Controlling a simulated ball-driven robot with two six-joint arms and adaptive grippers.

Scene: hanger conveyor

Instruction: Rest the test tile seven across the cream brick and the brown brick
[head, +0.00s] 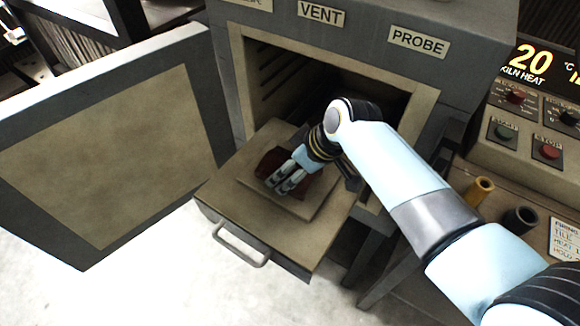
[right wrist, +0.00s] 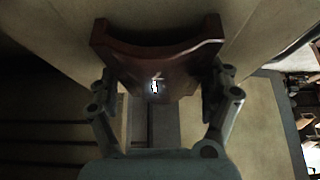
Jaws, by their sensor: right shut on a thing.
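A dark red-brown tile (right wrist: 158,60) with a curved cut in one edge and a small pale mark is between the two fingers of my right gripper (head: 283,184) in the right wrist view. I take it to be test tile seven, though the mark is too small to read surely. In the head view the gripper is over the pulled-out kiln shelf, shut on the tile (head: 312,190), whose dark red parts show on both sides of the fingers. I cannot tell whether it touches the slab below. I cannot make out the cream brick or the brown brick. My left gripper is out of view.
The kiln shelf (head: 222,202) with a handle (head: 240,250) sticks out of the open chamber. A raised tan slab (head: 250,178) lies on it. The kiln door (head: 110,150) stands open at left. A control panel (head: 525,125) and two tubes, ochre (head: 480,190) and black (head: 519,219), are at right.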

